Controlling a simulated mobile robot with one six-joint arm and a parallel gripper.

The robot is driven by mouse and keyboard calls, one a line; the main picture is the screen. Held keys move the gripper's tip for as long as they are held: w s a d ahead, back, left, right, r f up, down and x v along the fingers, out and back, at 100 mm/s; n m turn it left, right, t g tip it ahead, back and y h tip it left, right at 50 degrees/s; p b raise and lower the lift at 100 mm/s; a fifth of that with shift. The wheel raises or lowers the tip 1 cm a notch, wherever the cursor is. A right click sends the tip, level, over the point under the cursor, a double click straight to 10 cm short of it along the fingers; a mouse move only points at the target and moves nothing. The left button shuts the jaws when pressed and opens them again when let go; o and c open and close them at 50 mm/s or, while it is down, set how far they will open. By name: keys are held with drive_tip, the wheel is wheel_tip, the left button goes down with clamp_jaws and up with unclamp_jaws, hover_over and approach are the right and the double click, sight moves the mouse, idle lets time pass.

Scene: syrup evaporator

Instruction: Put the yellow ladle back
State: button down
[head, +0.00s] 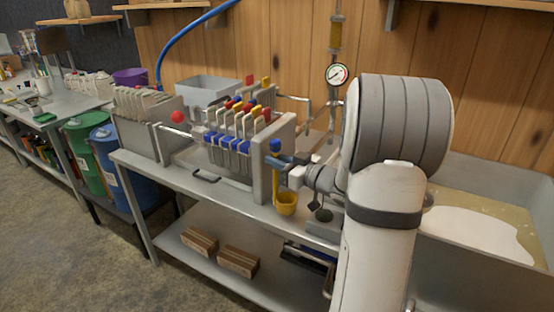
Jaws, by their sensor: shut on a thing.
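My gripper is shut on the upper part of the handle. The fingers are small here and partly merge with blue parts around them. I cannot tell whether the ladle touches a hook or the pale end plate (264,165) beside it.
The steel bench (185,172) carries the rack, a grey bin (207,88) and a red-balled lever (177,117). A pan of pale liquid (475,232) is at right.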

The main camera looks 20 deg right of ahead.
drive_tip(key=shift+f, duration=0.5)
drive_tip(key=shift+f+b, duration=0.4)
drive_tip(key=shift+f, duration=0.1)
drive_tip(key=c, duration=0.7)
unclamp_jaws()
drive_tip(key=p+v, duration=0.1)
drive_tip(key=v, duration=0.7)
